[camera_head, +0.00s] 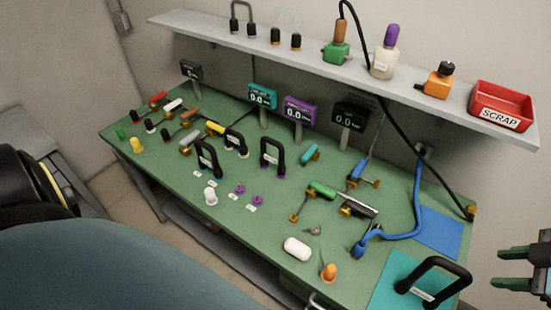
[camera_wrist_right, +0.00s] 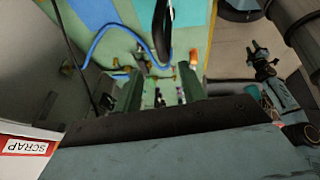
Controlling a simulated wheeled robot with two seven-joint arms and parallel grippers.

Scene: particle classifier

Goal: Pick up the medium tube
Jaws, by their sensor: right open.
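Black U-shaped tubes with two ends stand on the green bench (camera_head: 150,112): one at mid-left (camera_head: 208,158), a smaller one behind it (camera_head: 236,140), one near the middle (camera_head: 272,156). A larger black one (camera_head: 440,268) stands on the teal mat at the front right. Their labels are too small to read, so I cannot tell which is the medium tube. My right gripper (camera_head: 507,268) is open and empty off the bench's right end, apart from the large tube. Its fingers show in the right wrist view (camera_wrist_right: 160,88). My left gripper (camera_wrist_right: 261,56) shows small there, its jaws unclear.
A wall shelf (camera_head: 308,60) above holds two more U-shaped tubes, bottles and a red SCRAP bin (camera_head: 502,105). Displays (camera_head: 300,110) stand at the back. A blue hose (camera_head: 414,205), a white capsule (camera_head: 297,249) and an orange knob (camera_head: 329,272) lie at the right.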

